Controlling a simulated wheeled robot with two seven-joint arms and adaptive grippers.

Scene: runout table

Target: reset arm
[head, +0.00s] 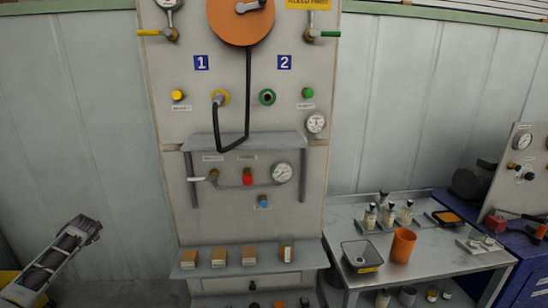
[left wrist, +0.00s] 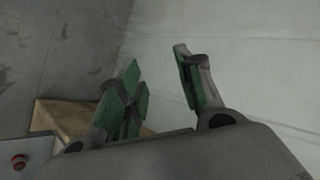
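My left gripper (left wrist: 158,72) shows in the left wrist view with its two green-padded fingers apart and nothing between them. A pale wall is behind the fingers, and a grey floor and a wooden box-like thing (left wrist: 65,118) are at the left. In the head view a grey and dark part of my left arm reaches in from the lower left, in front of the wall; I cannot make out the fingers there. My right gripper is in neither view.
A tall panel (head: 170,110) stands in the middle, with a black hose (head: 248,85) hanging to port 1. Small boxes (head: 219,257) line its lower shelf (head: 235,270). At right, a metal table (head: 418,258) bears an orange cup (head: 403,245), a tray (head: 345,246) and bottles (head: 388,216).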

